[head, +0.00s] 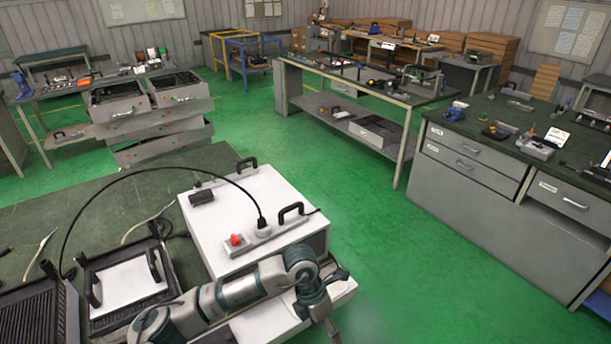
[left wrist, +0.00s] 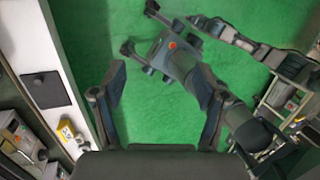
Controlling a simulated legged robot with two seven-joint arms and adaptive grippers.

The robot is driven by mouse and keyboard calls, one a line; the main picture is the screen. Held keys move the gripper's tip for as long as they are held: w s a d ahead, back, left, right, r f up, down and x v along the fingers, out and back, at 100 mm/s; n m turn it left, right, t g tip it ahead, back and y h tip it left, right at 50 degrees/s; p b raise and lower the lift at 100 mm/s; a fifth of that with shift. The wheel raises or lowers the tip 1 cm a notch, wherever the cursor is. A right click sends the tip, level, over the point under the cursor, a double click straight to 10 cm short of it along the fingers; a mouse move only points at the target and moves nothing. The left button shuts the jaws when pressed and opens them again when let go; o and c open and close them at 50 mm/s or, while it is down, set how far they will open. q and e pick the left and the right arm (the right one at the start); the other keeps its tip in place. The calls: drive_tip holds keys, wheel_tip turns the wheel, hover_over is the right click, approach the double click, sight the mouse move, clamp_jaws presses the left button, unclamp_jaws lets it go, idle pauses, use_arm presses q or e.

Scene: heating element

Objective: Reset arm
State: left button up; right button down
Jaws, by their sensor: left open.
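My left arm (head: 235,290) comes in from the lower left of the head view. It reaches across the front of a white box (head: 205,232). My left gripper (head: 325,310) hangs at the box's right front, beyond its top. In the left wrist view my left gripper (left wrist: 161,85) is open. Its two dark fingers stand well apart with nothing between them, and green floor and grey parts of my own body lie behind.
The white box carries a strip with a red switch (head: 236,240) and a plugged black cable (head: 245,190). A dark tray with a white plate (head: 130,282) stands left on the green-topped table (head: 60,215). Grey drawers (head: 465,190) stand right. Green floor (head: 365,225) between is clear.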

use_arm(q)
drive_tip(key=w+d+n+h, duration=0.2)
drive_tip(key=d+n+h, duration=0.7)
drive_tip(key=h, duration=0.6)
drive_tip(key=w+a+f+n+t+y, duration=0.2)
drive_tip(key=w+a+f+n+t, duration=0.75)
drive_tip(key=f+n+t, duration=0.55)
drive_tip(key=s+a+f+n+y, duration=0.3)
drive_tip(key=a+f+n+y, duration=0.35)
drive_tip(key=f, duration=0.55)
drive_tip(key=s+a+f+n+y, duration=0.3)
drive_tip(key=a+f+n+y, duration=0.2)
drive_tip(key=a+f+n, duration=0.45)
drive_tip(key=s+a+f+n+g+y, duration=0.1)
drive_tip(key=s+a+f+g, duration=0.2)
drive_tip(key=s+f, duration=0.4)
drive_tip(key=s+a+f+n+g+y, duration=0.2)
drive_tip(key=s+f, duration=0.6)
drive_tip(key=s, duration=0.9)
drive_tip(key=s+a+f+n+g+y, duration=0.1)
drive_tip(key=s+a+f+g, duration=0.5)
drive_tip(key=s, duration=0.6)
wheel_tip(320, 180, down, 2)
drive_tip(key=shift+s+f+n, duration=0.15)
drive_tip(key=shift+s+n, duration=0.2)
drive_tip(key=shift+n, duration=0.05)
drive_tip(key=shift+a, duration=0.1)
